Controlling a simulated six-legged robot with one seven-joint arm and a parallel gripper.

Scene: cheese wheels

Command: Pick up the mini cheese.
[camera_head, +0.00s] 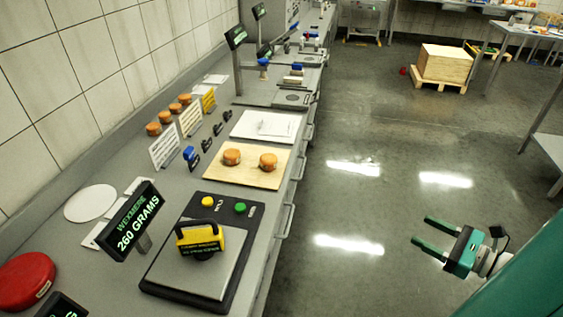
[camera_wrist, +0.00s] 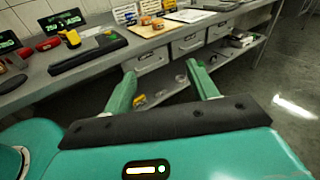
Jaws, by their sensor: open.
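Two small round orange mini cheeses, a left one (camera_head: 232,157) and a right one (camera_head: 268,162), sit apart on a wooden board (camera_head: 243,180) on the grey counter in the head view. Several more small orange cheeses (camera_head: 169,115) stand in a row near the wall, behind white signs. My gripper (camera_head: 426,233) is open and empty, over the floor to the right of the counter and well away from the cheeses. In the wrist view, my gripper's two green fingers (camera_wrist: 164,85) are spread, with the counter's front beyond them.
A scale (camera_head: 200,262) with a yellow-black object (camera_head: 200,237) on it stands nearest on the counter, beside a display reading 260 grams (camera_head: 134,219). A red wheel (camera_head: 26,280) lies at the left. A white sheet (camera_head: 265,126) lies past the board. The floor aisle is clear.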

